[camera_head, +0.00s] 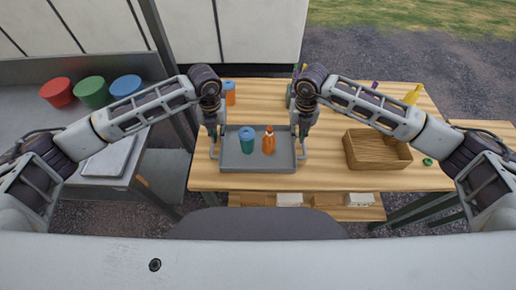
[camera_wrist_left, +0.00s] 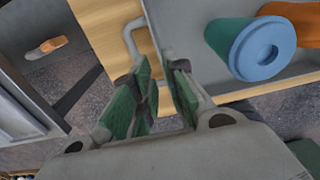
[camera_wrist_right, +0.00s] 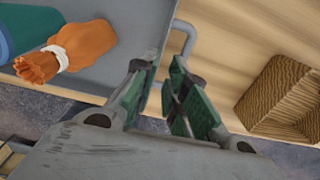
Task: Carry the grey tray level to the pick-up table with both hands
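The grey tray (camera_head: 232,167) appears to rest level on the light wooden table (camera_head: 330,180), near its front left. It carries a teal cup with a blue lid (camera_head: 247,140) and an orange bag tied with a white band (camera_head: 268,141), both upright. My left gripper (camera_wrist_left: 160,66) is at the tray's left handle (camera_wrist_left: 128,38), and my right gripper (camera_wrist_right: 160,66) is at its right handle (camera_wrist_right: 187,38). Both have their fingers apart at the tray's side edges. Whether the pads touch the handles is hard to tell.
An orange cup with a blue lid (camera_head: 229,93) and a yellow bottle (camera_head: 412,95) stand further back. A grey counter at left holds red, green and blue bowls (camera_head: 125,85).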

